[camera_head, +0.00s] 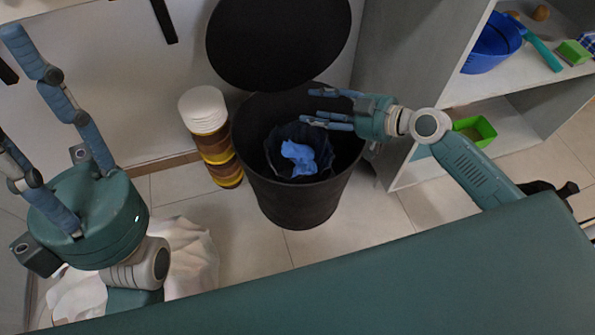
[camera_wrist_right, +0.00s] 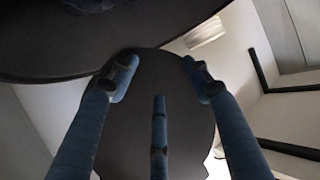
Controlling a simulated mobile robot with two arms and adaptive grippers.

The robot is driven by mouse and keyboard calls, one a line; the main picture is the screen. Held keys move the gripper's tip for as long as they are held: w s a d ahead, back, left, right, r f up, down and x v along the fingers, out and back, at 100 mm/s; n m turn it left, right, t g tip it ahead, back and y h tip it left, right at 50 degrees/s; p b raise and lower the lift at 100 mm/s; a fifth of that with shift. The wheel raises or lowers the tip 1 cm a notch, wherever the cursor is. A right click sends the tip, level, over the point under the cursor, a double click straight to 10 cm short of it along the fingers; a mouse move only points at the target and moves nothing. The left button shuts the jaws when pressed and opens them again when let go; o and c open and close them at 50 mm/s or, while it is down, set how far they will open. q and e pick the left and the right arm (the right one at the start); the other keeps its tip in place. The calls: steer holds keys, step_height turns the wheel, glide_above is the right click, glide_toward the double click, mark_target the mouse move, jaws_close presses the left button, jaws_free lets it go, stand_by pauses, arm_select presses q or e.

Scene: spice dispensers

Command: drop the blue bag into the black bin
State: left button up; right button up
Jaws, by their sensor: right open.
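The blue bag (camera_head: 300,156) is a crumpled bright blue shape inside the open mouth of the black bin (camera_head: 298,207). Dark lining shows around it; I cannot tell whether it rests on the contents or is falling. My right gripper (camera_head: 312,106) reaches in from the right over the bin's far right rim. Its fingers are spread and empty, apart from the bag. They also show in the right wrist view (camera_wrist_right: 160,82), with nothing between them. My left gripper (camera_head: 48,120) is at the left, its fingers spread, far from the bin.
The round black lid (camera_head: 278,40) stands raised behind the bin. A banded column with a white top (camera_head: 203,108) stands just left of the bin. A grey shelf unit (camera_head: 395,90) is close on the right. A whitish bag (camera_head: 190,262) lies on the floor behind my left arm.

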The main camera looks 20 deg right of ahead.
steer(key=v, duration=0.8)
steer(key=shift+s+d+r, duration=0.15)
steer(key=shift+s+d, duration=0.05)
